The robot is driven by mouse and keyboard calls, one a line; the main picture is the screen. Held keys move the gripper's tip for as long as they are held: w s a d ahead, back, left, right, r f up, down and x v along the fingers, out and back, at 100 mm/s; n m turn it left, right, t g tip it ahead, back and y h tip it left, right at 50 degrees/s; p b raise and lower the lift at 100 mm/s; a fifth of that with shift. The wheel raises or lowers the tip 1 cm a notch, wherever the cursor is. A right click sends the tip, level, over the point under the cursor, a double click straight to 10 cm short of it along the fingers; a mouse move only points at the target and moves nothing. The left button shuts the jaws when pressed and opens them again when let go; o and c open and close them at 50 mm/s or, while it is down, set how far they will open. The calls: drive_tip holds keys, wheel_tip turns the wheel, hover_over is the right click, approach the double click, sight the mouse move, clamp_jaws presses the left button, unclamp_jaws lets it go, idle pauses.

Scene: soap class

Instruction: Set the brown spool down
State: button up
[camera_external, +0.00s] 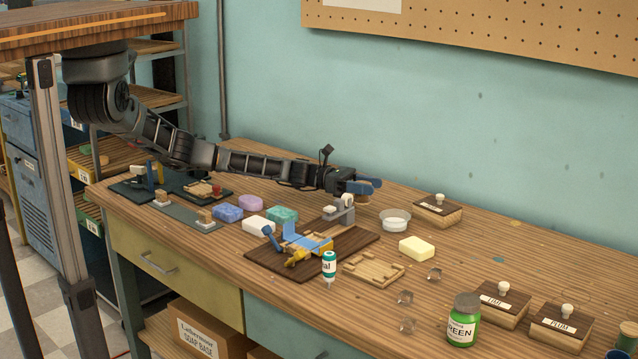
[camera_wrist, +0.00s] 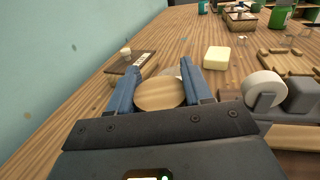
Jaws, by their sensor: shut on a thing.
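The brown spool (camera_wrist: 160,94) shows in the wrist view as a round, pale-wood top between the two blue fingers of my gripper (camera_wrist: 165,86). My gripper is shut on it. In the outside view my gripper (camera_external: 369,186) is over the back part of the workbench (camera_external: 480,238), near the wall, and the spool (camera_external: 364,191) shows as a small tan piece at the fingers. The lower part of the spool is hidden, and I cannot tell whether it touches the bench.
A grey holder with a white roll (camera_external: 343,210) stands just in front. A yellow soap bar (camera_external: 416,248) lies farther forward. Bare bench lies along the wall.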

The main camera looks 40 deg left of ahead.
sight(369, 200)
drive_tip(key=shift+w+a+f, duration=0.1)
drive_tip(key=shift+f, duration=1.95)
drive_tip(key=shift+f, duration=0.25)
drive_tip(key=o, duration=1)
drive_tip(key=shift+o, duration=0.2)
drive_tip(key=shift+r, duration=0.15)
drive_tip(key=shift+r+p, duration=0.3)
drive_tip(key=b+v, duration=0.1)
drive_tip(key=v, duration=0.6)
drive_tip(key=shift+a+f, duration=0.2)
